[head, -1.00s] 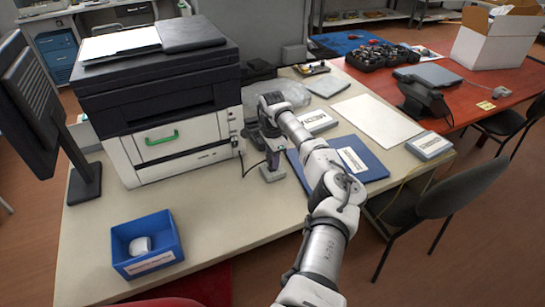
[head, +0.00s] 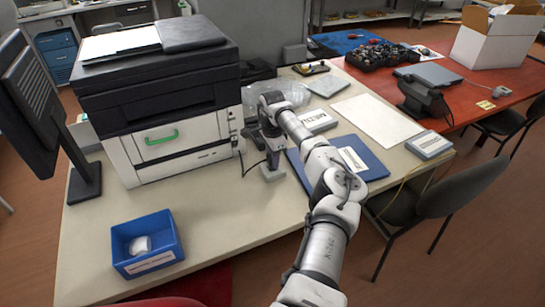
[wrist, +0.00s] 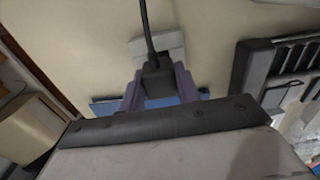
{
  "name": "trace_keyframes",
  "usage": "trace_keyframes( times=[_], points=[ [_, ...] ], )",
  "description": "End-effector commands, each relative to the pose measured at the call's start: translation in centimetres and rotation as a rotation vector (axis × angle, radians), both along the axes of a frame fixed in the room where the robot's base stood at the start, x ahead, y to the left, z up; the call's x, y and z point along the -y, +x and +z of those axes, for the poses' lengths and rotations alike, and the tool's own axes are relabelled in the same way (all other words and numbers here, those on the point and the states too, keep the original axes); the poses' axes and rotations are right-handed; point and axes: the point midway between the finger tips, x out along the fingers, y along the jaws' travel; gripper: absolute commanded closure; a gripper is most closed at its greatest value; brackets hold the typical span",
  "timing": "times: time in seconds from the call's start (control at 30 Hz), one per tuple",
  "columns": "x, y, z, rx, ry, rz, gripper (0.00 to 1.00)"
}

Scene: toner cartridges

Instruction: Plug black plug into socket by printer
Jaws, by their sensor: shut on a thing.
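My gripper (head: 272,150) is shut on the black plug (wrist: 156,80), which sits between its two purple-grey fingers in the wrist view. A black cable (wrist: 146,25) runs from the plug, and in the head view the cable (head: 243,162) loops beside the printer. The light grey socket (head: 273,173) stands on the table right of the printer (head: 165,130), directly below my gripper. In the wrist view the socket (wrist: 172,43) shows behind the plug. The plug and socket overlap in view; I cannot tell how deep the plug sits. The arm and fingers hide the plug in the head view.
A blue binder (head: 375,155) lies right of the socket. A blue bin (head: 148,262) with a white item stands at the table's front left. White paper (head: 378,115) and a grey box (head: 430,145) lie to the right. The front middle of the table is clear.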

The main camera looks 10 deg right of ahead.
Motion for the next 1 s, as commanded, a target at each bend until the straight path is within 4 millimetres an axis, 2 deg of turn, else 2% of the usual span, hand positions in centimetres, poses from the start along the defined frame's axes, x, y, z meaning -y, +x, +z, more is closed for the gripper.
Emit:
trace_keyframes(
  times=[1.0],
  points=[
    [0.0, 0.0, -1.0, 0.0, 0.0, 0.0, 0.88]
  ],
)
